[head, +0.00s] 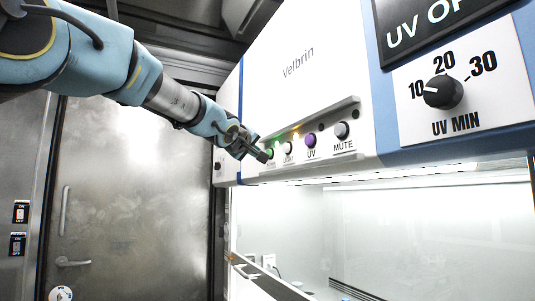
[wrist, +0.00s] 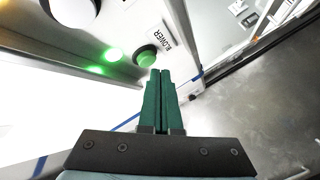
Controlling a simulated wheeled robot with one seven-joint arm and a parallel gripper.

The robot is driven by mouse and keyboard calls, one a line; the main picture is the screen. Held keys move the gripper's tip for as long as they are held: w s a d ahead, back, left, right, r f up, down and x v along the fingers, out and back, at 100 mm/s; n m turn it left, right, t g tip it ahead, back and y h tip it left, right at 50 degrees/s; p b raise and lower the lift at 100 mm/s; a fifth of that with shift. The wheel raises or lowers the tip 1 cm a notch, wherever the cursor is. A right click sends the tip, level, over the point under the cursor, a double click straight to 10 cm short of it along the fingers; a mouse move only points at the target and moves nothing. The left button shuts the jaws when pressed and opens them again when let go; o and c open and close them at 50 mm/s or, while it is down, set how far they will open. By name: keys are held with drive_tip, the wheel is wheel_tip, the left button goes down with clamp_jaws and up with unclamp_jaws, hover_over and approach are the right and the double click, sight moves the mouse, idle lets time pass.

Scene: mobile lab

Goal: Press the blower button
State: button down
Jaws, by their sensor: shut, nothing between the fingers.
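The blower button is a rounded green button in the wrist view (wrist: 146,57), beside the label "BLOWER" (wrist: 160,33). A small green lamp (wrist: 113,54) glows near it. In the head view the button (head: 270,152) is at the left end of the panel row, partly hidden by my gripper. My gripper (head: 264,157) is shut and empty, pointing at that end of the row. In the wrist view its green fingertips (wrist: 160,72) are side by side just at the button's lower edge. I cannot tell whether they touch it.
The light button (head: 288,148), purple UV button (head: 310,140) and mute button (head: 342,130) run to the right under a ledge. A UV timer knob (head: 443,92) is farther right. The lit cabinet opening lies below the panel. A metal door (head: 120,200) stands left.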

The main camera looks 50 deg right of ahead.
drive_tip(key=shift+a, duration=0.1)
drive_tip(key=a+p, duration=0.1)
drive_tip(key=w+a+p, duration=0.1)
drive_tip(key=a, duration=0.1)
drive_tip(key=w+a+p, duration=0.1)
drive_tip(key=p, duration=0.1)
drive_tip(key=shift+a, duration=0.3)
idle(0.9)
